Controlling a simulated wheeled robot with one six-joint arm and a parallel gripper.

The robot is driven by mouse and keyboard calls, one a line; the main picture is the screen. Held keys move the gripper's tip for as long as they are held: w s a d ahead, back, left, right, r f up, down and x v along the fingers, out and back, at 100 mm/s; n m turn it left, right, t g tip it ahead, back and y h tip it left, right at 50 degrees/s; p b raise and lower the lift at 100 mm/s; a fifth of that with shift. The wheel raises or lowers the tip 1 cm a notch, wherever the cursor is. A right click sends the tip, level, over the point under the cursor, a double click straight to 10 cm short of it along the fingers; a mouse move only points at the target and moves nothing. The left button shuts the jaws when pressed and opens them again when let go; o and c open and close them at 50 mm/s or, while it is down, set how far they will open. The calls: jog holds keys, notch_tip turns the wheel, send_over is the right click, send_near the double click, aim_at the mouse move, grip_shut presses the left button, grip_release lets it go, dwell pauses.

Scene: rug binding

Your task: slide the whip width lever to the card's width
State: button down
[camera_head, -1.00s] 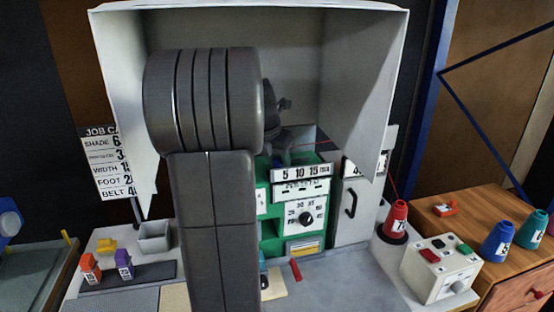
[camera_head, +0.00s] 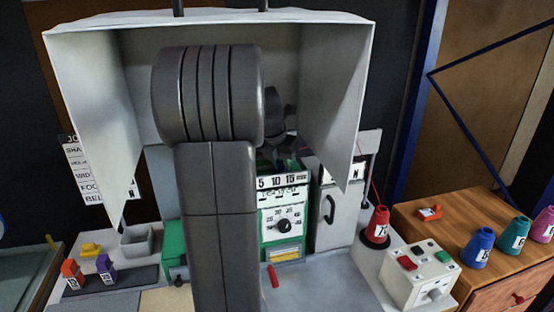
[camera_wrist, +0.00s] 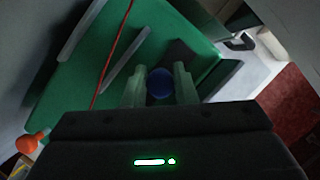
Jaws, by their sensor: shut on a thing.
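In the wrist view my gripper (camera_wrist: 160,76) has its two pale fingers closed on a round blue knob (camera_wrist: 160,84), which I take to be the whip width lever. The knob stands over the green machine top (camera_wrist: 135,45). In the head view my arm hides the knob and the lever. The machine's front carries a white scale marked 5, 10, 15 mm (camera_head: 282,182); any pointer position is too small to read. The job card (camera_head: 84,170) hangs at the left, partly covered by the hood wall, so its width value cannot be read now.
A white hood (camera_head: 335,90) encloses the machine on both sides and above. A dial panel (camera_head: 283,225) sits below the scale. At the right are a red cone (camera_head: 378,222), a button box (camera_head: 422,272) and coloured cones on a wooden cabinet (camera_head: 450,215).

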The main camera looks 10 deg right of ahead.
jog(key=c, duration=1.4)
grip_release()
jog(key=shift+d, duration=0.15)
jog(key=shift+o, duration=1.2)
jog(key=shift+d, duration=0.15)
jog(key=v, duration=1.4)
jog(key=shift+f, duration=0.1)
